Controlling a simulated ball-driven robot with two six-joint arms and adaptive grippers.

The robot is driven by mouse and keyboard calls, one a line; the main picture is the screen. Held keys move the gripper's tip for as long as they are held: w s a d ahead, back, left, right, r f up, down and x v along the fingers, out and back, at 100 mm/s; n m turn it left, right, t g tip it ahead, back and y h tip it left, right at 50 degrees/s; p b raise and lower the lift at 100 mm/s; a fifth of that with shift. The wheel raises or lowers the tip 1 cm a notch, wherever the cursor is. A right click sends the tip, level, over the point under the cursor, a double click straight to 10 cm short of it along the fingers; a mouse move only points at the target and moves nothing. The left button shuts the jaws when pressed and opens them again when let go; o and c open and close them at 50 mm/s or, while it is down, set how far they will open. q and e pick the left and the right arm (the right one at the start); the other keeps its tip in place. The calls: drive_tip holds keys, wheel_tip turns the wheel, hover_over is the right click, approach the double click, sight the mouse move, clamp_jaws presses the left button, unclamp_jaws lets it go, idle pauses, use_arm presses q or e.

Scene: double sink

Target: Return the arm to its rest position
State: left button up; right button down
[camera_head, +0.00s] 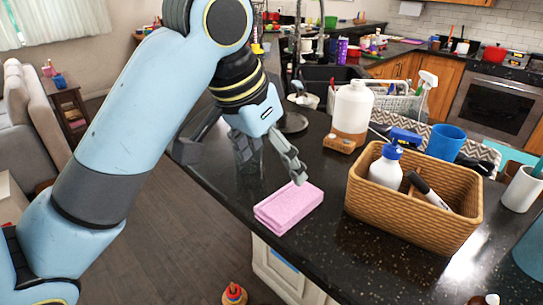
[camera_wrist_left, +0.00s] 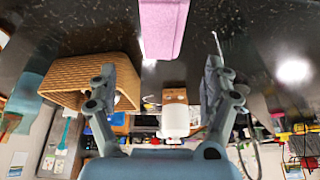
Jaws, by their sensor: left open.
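My left arm comes in from the left in the head view, and its gripper (camera_head: 243,162) hangs over the near edge of the dark counter. Its two fingers are spread wide with nothing between them. In the wrist view the open left gripper (camera_wrist_left: 160,68) also shows empty. The sponge also shows at the top middle of the wrist view (camera_wrist_left: 160,28). My right gripper is not in view.
A wicker basket (camera_head: 400,222) holding a spray bottle and a marker stands right of the sponge. Open floor (camera_head: 150,245) lies left of the counter.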

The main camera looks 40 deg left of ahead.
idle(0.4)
use_arm(q)
drive_tip(key=s+f+y, duration=0.1)
drive_tip(key=s+f, duration=1)
drive_tip(key=s, duration=0.3)
drive_tip(key=s+a+f+g+b, duration=0.15)
drive_tip(key=f+b, duration=0.55)
drive_tip(key=f, duration=1.4)
drive_tip(key=s+a+f+g+b, duration=0.15)
drive_tip(key=f+b, duration=0.55)
drive_tip(key=f, duration=1.4)
drive_tip(key=s+f+b, duration=0.4)
drive_tip(key=s+f, duration=0.4)
drive_tip(key=f, duration=0.4)
drive_tip(key=s+a+f+b, duration=0.1)
drive_tip(key=s+f+b, duration=0.4)
drive_tip(key=s+f, duration=0.4)
wheel_tip(320, 180, down, 3)
drive_tip(key=shift+s+r+n, duration=0.1)
drive_tip(key=shift+s+n, duration=0.15)
drive_tip(key=shift+n, duration=0.05)
